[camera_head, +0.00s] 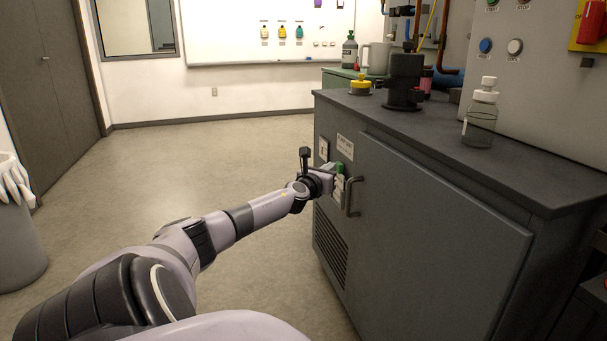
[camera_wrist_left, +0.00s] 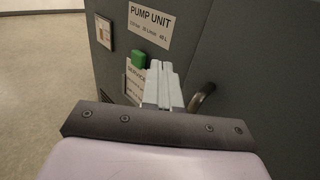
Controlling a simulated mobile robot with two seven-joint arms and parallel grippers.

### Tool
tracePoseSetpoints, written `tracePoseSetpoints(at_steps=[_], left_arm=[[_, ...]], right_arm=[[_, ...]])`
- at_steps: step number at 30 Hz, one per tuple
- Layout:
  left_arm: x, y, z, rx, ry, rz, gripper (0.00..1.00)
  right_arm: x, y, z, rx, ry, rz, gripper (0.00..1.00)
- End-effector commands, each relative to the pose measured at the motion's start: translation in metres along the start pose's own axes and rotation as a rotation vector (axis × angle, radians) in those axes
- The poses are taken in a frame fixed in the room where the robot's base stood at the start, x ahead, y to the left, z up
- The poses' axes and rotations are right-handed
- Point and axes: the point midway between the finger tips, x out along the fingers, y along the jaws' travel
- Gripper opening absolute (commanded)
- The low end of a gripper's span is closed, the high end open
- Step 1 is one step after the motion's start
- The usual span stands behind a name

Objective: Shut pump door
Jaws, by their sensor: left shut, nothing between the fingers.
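The pump door (camera_head: 425,235) is a large grey panel on the front of the grey pump cabinet. It appears closed or nearly closed; I cannot tell whether its latch edge is flush. Its curved handle (camera_head: 351,196) is near the left edge and also shows in the left wrist view (camera_wrist_left: 202,98). My left gripper (camera_head: 341,183) is shut and empty, just left of the handle, in front of the label panel. In the left wrist view its fingers (camera_wrist_left: 164,82) sit between a green button (camera_wrist_left: 138,59) and the handle. I cannot tell whether they touch the panel. My right gripper is not in view.
The cabinet top (camera_head: 440,125) holds a clear bottle (camera_head: 481,115), a dark pump (camera_head: 403,82) and a yellow-capped item (camera_head: 360,86). A "PUMP UNIT" label (camera_wrist_left: 149,27) is above the fingers. Open floor (camera_head: 220,150) lies left of the cabinet; a bin (camera_head: 18,240) stands far left.

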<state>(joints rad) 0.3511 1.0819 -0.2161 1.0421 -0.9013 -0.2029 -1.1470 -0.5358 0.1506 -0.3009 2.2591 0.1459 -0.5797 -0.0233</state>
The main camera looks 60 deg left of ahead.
Motion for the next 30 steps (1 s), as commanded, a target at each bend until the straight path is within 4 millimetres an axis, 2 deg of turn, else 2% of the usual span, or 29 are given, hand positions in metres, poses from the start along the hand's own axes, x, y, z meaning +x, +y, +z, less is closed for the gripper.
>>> tracePoseSetpoints(at_steps=[18,30], left_arm=[[-0.038,0.035,-0.003,0.004,0.005,0.0,0.0],[-0.051,0.048,-0.002,0.001,0.002,0.0,0.0]], right_arm=[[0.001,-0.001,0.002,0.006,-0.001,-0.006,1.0],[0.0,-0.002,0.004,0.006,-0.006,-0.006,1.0]])
